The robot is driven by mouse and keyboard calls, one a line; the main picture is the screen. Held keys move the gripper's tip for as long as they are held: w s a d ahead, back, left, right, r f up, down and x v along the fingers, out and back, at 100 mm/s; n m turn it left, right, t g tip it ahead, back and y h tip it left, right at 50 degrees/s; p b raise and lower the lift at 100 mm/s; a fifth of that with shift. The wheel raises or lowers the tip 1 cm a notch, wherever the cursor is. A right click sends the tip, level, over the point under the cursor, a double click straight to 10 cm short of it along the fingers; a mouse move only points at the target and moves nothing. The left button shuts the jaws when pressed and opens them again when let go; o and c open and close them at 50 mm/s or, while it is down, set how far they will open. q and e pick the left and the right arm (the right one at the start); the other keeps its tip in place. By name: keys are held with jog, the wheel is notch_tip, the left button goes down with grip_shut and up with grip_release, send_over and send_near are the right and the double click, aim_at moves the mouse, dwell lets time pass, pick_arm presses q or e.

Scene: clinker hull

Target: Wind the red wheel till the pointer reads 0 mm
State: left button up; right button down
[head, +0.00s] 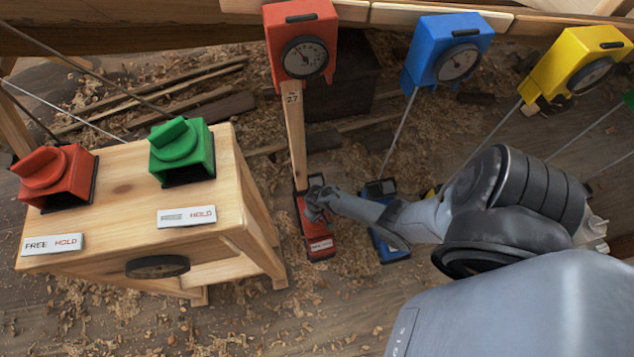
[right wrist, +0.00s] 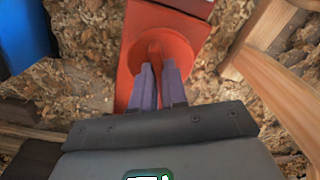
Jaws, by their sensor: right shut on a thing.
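The red wheel (right wrist: 188,62) is a round red disc with a raised bar across it, on a red base (head: 317,226) on the floor. My right gripper (head: 316,203) reaches down to it from the right. In the right wrist view its two fingers (right wrist: 157,78) are closed on the wheel's raised bar. The red gauge (head: 300,45) stands above, at the top of a wooden post marked 27. Its round dial (head: 304,57) faces me, but the pointer's reading is too small to tell. My left gripper is not in view.
A blue gauge (head: 447,48) with a blue base (head: 386,225) and a yellow gauge (head: 578,68) stand to the right. A wooden bench (head: 122,195) at left carries a red knob (head: 52,172) and a green knob (head: 180,145), with FREE/HOLD plates. Shavings cover the floor.

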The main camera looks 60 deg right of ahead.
jog(key=m+p, duration=0.1)
jog(key=m, duration=0.3)
jog(key=shift+a+m, duration=0.1)
jog(key=shift+m, duration=0.2)
jog(key=shift+m+p, duration=0.3)
jog(key=shift+m, duration=1.4)
jog(key=c, duration=1.2)
grip_release()
jog(key=shift+o, duration=0.2)
